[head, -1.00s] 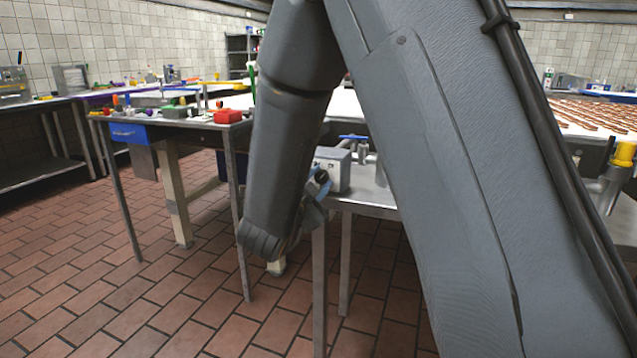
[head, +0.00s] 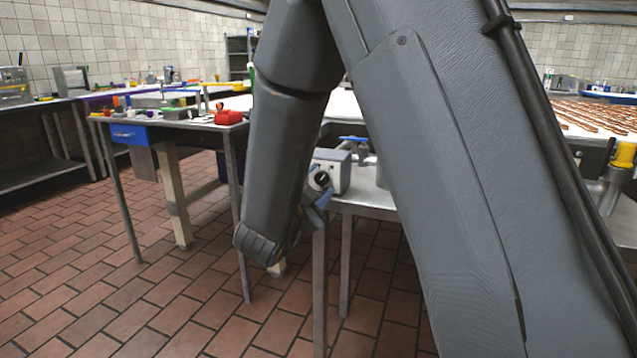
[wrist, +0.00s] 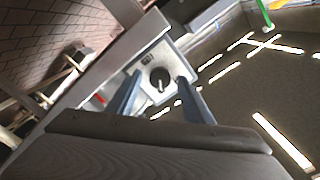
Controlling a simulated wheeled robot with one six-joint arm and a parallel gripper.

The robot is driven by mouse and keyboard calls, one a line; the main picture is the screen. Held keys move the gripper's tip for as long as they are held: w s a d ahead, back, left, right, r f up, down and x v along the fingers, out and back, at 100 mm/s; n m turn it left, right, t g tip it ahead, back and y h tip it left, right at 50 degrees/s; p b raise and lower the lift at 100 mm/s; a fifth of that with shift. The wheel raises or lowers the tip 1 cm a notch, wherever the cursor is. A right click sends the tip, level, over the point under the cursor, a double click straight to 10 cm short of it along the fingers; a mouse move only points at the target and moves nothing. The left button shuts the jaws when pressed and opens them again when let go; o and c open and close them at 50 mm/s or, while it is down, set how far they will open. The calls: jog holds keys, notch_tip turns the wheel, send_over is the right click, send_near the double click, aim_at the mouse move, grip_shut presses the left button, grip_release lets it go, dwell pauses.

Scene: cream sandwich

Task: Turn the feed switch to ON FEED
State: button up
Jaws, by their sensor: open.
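The feed switch is a dark round knob (wrist: 160,78) with a pale pointer line, on the face of a light grey box. The box (head: 340,168) stands at the corner of a metal table in the head view, and its knob (head: 320,179) shows just right of my forearm. My gripper (wrist: 158,86) is open and empty. In the wrist view its two blue fingers stand on either side of the knob, apart from it as far as I can see. In the head view my gripper (head: 322,198) is partly hidden, just below the knob. The lettering is too small to read.
The metal table edge (head: 375,208) runs below the box. A blue-handled valve (head: 354,138) stands behind the box. Open tiled floor lies below. My arm hides much of the middle.

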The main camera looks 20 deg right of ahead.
jog(key=v, duration=0.7)
jog(key=shift+p, duration=0.3)
